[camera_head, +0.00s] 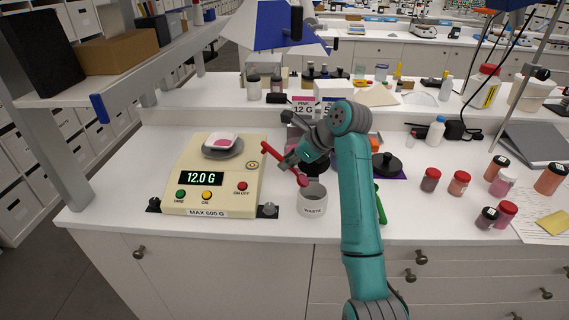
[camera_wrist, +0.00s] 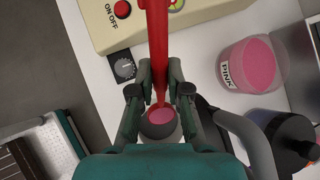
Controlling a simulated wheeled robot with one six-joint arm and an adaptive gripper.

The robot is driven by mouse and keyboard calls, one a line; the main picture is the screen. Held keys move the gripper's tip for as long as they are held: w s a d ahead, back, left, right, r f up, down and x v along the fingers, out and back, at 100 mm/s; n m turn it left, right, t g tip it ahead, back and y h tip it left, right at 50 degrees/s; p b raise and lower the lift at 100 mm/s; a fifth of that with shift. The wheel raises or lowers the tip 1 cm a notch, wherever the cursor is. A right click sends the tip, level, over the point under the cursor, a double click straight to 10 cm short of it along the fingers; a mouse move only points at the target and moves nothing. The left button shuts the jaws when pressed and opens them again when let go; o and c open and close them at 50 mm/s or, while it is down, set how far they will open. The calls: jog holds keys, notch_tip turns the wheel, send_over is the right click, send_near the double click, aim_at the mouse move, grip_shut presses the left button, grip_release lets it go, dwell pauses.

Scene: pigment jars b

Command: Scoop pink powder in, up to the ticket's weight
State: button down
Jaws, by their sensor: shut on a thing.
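The scale (camera_head: 215,180) stands left of my arm and reads 12.0 G. On its round pan sits a white dish (camera_head: 220,140) with pink powder. The ticket (camera_head: 303,105) behind reads PINK, 12 G. My gripper (camera_head: 288,161) is shut on a red scoop (camera_head: 270,150), between the scale and the WASTE cup (camera_head: 312,203). The scoop's lower end is over that cup's rim. In the wrist view the scoop (camera_wrist: 156,45) runs up between the fingers, with a dark-rimmed round of pink below; I cannot tell whose bowl that is. The PINK jar (camera_wrist: 250,65) stands open to the right.
A black lid (camera_head: 387,164) lies on a purple mat right of my arm. A green tool (camera_head: 380,205) lies close by, partly hidden. Several red-capped and dark jars (camera_head: 460,183) stand at the right. A raised shelf with bottles runs along the back. The front counter strip is clear.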

jog(key=shift+s+d+r+t+y, duration=0.15)
jog(key=shift+d+r+t+y, duration=0.1)
jog(key=shift+d+y, duration=0.35)
jog(key=shift+s+d+r+t+y, duration=0.1)
jog(key=shift+d+r+t+y, duration=0.15)
jog(key=shift+d+y, duration=0.4)
jog(key=shift+s+d+r+t+y, duration=0.2)
jog(key=shift+d+r+y, duration=0.1)
jog(key=shift+y, duration=0.55)
jog(key=shift+s+d+r+m+t+y, duration=0.1)
jog(key=shift+s+d+m+t+y, duration=0.15)
jog(key=shift+d+y, duration=0.4)
jog(key=shift+s+d+r+m+t+y, duration=0.15)
jog(key=shift+d+t+y, duration=0.3)
jog(key=shift+y, duration=0.3)
jog(key=shift+s+d+f+m+t+y, duration=0.1)
jog(key=shift+d+m+t+y, duration=0.1)
jog(key=shift+d+y, duration=0.5)
jog(key=shift+r, duration=0.1)
